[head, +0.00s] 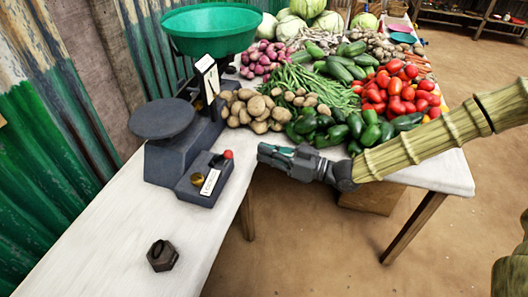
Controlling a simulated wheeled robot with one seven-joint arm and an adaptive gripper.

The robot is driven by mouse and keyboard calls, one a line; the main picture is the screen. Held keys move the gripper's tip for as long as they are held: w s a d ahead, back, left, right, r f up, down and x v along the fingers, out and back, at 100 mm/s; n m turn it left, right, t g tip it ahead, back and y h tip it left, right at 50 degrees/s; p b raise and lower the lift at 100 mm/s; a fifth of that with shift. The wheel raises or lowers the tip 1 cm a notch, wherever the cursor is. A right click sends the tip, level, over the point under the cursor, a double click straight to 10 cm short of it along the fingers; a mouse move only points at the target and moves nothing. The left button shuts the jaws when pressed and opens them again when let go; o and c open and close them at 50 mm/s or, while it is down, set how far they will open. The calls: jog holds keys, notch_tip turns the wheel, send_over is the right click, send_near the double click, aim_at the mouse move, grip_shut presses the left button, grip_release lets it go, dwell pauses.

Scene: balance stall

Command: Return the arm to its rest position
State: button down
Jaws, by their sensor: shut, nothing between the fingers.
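My gripper (268,152) is at the end of my arm, which reaches in from the right side of the head view. It is shut and empty. It points left, close to the scale's right side, in front of the potatoes and green peppers. I cannot tell how high it is above the table (95,255) edge, or whether it touches anything.
A dark scale (172,160) with a flat plate and a green bowl (211,30) stands left of my gripper. A dark hexagonal weight (161,255) sits on the near tabletop. Potatoes (262,110), peppers and tomatoes (400,90) are piled behind. Open floor (310,245) lies in front.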

jog(key=s+f+m+g+h+p, duration=0.2)
jog(key=s+f+m+h, duration=0.2)
jog(key=s+f, duration=0.5)
jog(key=s+f+m+g+h+p, duration=0.1)
jog(key=s+f+m+h, duration=0.35)
jog(key=f, duration=0.85)
jog(key=s+d+f+m+g+h+p, duration=0.1)
jog(key=s+d+f+h, duration=0.3)
jog(key=s+d, duration=0.4)
jog(key=s+d+f+m+g+h+p, duration=0.2)
jog(key=s+d, duration=0.6)
jog(key=s, duration=0.4)
jog(key=shift+d+f+g+h, duration=0.25)
jog(key=shift+f+g+h, duration=0.6)
jog(key=shift+g+h, duration=0.2)
